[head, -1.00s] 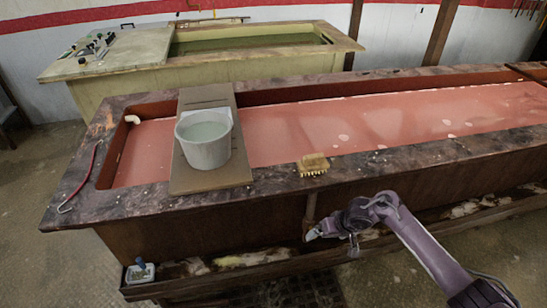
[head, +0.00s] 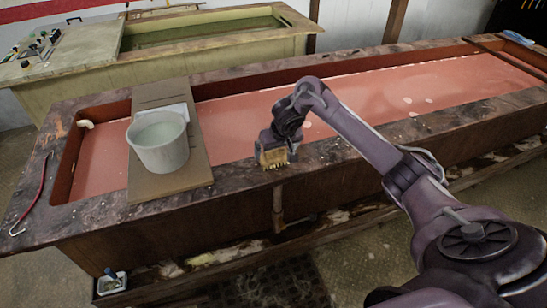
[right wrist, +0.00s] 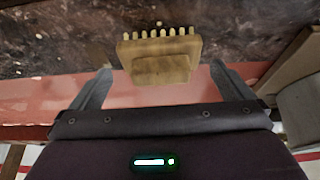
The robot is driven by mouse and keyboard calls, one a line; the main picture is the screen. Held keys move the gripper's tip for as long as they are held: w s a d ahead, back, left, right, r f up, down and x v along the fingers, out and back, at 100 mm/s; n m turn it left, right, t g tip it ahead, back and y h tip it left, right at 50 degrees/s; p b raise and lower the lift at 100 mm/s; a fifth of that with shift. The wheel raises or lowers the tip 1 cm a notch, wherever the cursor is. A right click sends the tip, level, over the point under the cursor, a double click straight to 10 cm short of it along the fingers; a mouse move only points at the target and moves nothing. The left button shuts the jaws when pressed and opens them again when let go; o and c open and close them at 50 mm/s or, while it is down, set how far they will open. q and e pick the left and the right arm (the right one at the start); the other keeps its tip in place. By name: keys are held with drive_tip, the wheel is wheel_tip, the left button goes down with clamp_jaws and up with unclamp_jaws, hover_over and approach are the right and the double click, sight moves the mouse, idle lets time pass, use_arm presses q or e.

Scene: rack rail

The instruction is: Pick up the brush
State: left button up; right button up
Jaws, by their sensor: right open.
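The brush (head: 274,158) is a tan block with a row of pale bristles, resting on the near rim of the long trough. It also shows in the right wrist view (right wrist: 160,58), ahead of the fingers with its bristles toward the top. My right gripper (head: 272,146) is right at the brush and partly covers it in the head view. In the right wrist view my right gripper (right wrist: 163,82) is open, one finger on each side of the brush's near edge, with gaps on both sides. My left gripper is not in view.
The long trough (head: 100,212) holds reddish liquid. A board (head: 185,182) lies across it, bearing a white bucket (head: 158,142) left of the brush. A red hooked rod (head: 42,190) lies on the left rim. A greenish tank (head: 75,92) stands behind.

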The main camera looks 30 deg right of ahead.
sight(274, 151)
drive_tip(key=x, duration=0.3)
drive_tip(key=shift+w+f, duration=0.25)
drive_tip(key=shift+w, duration=0.15)
drive_tip(key=shift+w+f, duration=0.1)
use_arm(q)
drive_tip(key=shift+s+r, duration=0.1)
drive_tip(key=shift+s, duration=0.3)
use_arm(e)
drive_tip(key=c, duration=0.8)
drive_tip(key=shift+o, duration=0.2)
drive_tip(key=shift+r, duration=0.25)
wheel_tip(274, 151, up, 7)
drive_tip(key=shift+r, duration=0.25)
use_arm(q)
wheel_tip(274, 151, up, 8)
drive_tip(key=p, duration=0.8)
use_arm(e)
wheel_tip(274, 151, up, 12)
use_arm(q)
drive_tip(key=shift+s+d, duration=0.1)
use_arm(e)
drive_tip(key=shift+r, duration=0.1)
